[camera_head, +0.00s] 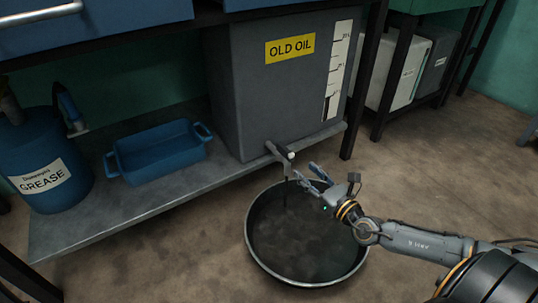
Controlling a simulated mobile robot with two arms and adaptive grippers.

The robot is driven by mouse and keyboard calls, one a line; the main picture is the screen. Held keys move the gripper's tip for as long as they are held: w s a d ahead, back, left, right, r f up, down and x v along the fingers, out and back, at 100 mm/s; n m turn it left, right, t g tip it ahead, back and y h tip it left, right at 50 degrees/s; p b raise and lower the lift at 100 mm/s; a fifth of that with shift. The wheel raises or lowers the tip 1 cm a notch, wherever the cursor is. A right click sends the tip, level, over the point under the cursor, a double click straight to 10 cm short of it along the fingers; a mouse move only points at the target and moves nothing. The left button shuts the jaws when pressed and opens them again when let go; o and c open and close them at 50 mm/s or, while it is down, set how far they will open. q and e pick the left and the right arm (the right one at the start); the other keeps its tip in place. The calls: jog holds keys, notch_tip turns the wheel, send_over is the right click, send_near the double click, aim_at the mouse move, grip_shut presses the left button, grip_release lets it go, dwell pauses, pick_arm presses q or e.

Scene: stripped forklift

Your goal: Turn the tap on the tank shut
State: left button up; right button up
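The grey tank (280,95) with the yellow "OLD OIL" label stands on the low shelf in the head view. Its tap (279,151) sticks out low on the front, with a pale handle end at its right side. A thin dark stream hangs from the spout down to the round pan (256,248) on the floor. My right gripper (314,170) reaches in from the right, just right of the tap and above the pan. Its fingers are spread and nothing shows between them. Contact with the tap cannot be made out. My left gripper is out of the picture.
A blue tray (160,158) and a blue grease drum (42,165) stand on the shelf (105,222) to the left. A dark table leg (362,85) rises right of the tank. Pale containers (400,70) stand behind it. The floor at right is clear.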

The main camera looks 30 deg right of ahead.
aim_at(282, 148)
jog(key=w+b, duration=0.1)
jog(key=w, duration=0.3)
jog(key=w+b, duration=0.1)
jog(key=w, duration=0.3)
jog(key=w+a+b, duration=0.1)
jog(key=w, duration=0.4)
grip_shut()
